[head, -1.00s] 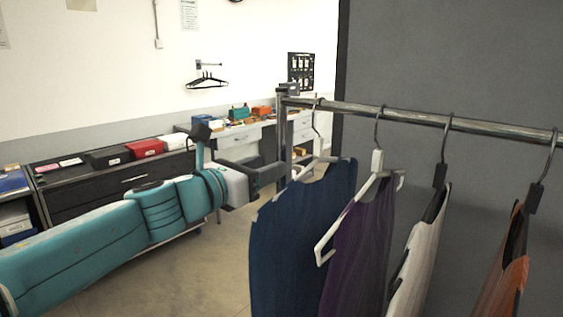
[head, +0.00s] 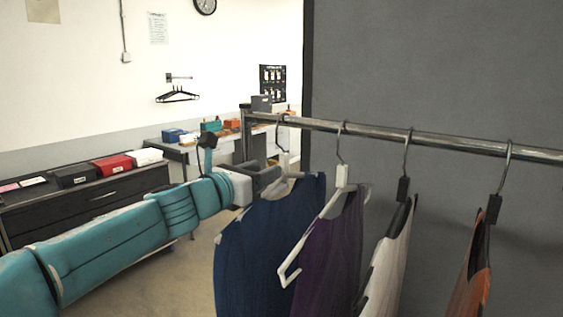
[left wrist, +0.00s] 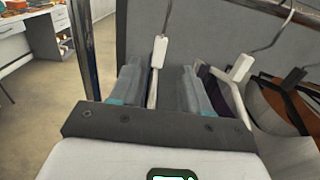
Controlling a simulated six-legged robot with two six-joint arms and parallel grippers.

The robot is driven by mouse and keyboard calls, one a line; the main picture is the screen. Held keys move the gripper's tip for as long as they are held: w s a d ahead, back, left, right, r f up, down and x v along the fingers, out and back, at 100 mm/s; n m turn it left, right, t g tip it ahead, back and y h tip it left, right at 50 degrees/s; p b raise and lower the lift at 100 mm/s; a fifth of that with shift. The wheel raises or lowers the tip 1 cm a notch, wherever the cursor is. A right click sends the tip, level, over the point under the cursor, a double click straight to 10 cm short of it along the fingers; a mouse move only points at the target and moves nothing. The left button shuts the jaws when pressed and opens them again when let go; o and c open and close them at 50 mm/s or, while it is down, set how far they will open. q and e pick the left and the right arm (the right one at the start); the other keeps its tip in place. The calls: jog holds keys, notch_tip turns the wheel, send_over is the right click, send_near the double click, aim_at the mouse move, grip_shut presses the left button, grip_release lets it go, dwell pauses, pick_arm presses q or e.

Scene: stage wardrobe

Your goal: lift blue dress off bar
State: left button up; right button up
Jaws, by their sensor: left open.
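The blue dress (head: 262,250) hangs leftmost on the metal bar (head: 395,133), on a white hanger (head: 284,160) with its hook over the bar. My left gripper (head: 280,178) is at the hanger's neck, just above the dress's shoulders. In the left wrist view the open gripper (left wrist: 160,92) has one grey finger on each side of the white hanger (left wrist: 158,52), with visible gaps. The dress itself is mostly hidden there behind the gripper. My right gripper is in neither view.
A purple garment (head: 330,250) on a white hanger hangs close to the right, then a white garment (head: 390,262) and an orange one (head: 470,280) on dark hangers. The rack's upright post stands just left. A grey panel (head: 440,60) is behind the bar.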

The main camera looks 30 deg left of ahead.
aim_at(282, 164)
pick_arm(q)
jog(key=w, duration=0.5)
jog(key=shift+d+f+p, duration=0.15)
jog(key=shift+f+p, duration=0.15)
jog(key=shift+w+d+r, duration=0.1)
jog(key=shift+w+r, duration=0.1)
jog(key=shift+w, duration=0.25)
jog(key=shift+w+p, duration=0.3)
jog(key=shift+w, duration=0.1)
jog(key=shift+w+f, duration=0.15)
jog(key=shift+w, duration=0.55)
jog(key=shift+s, duration=0.1)
jog(key=shift+c, duration=0.3)
